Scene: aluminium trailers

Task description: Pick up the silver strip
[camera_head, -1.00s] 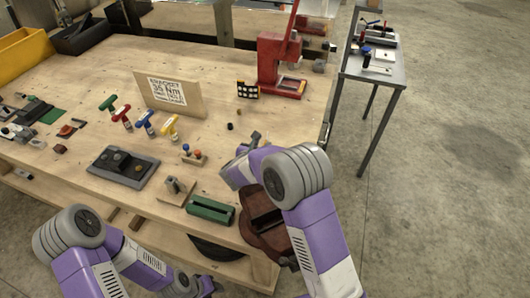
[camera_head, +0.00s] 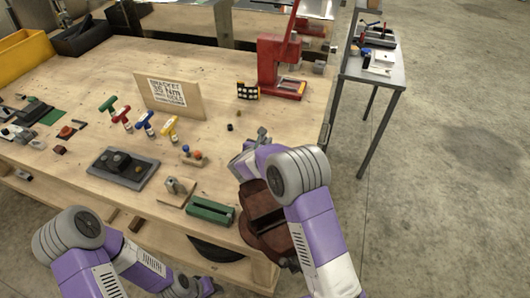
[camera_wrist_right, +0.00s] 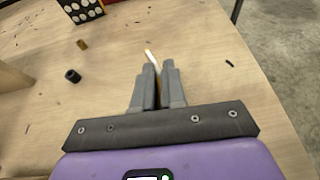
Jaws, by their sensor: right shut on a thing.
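In the right wrist view my right gripper (camera_wrist_right: 153,85) is shut on a thin pale strip, the silver strip (camera_wrist_right: 150,57). Its light end sticks out past the fingertips, and the rest is hidden between the fingers. In the head view the right gripper (camera_head: 262,135) is over the right part of the wooden bench, and the strip is too small to make out there. My left arm is at the lower left of the head view; its gripper (camera_head: 206,287) is at the bottom edge, and its fingers are not clear.
The wooden bench (camera_head: 215,80) carries a red press (camera_head: 279,65), a sign board (camera_head: 168,97), T-handled tools and a green block (camera_head: 210,211). A brown vise (camera_head: 262,217) is below my right wrist. A small dark cylinder (camera_wrist_right: 72,76) lies left of the right gripper. A grey side table (camera_head: 385,76) stands right.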

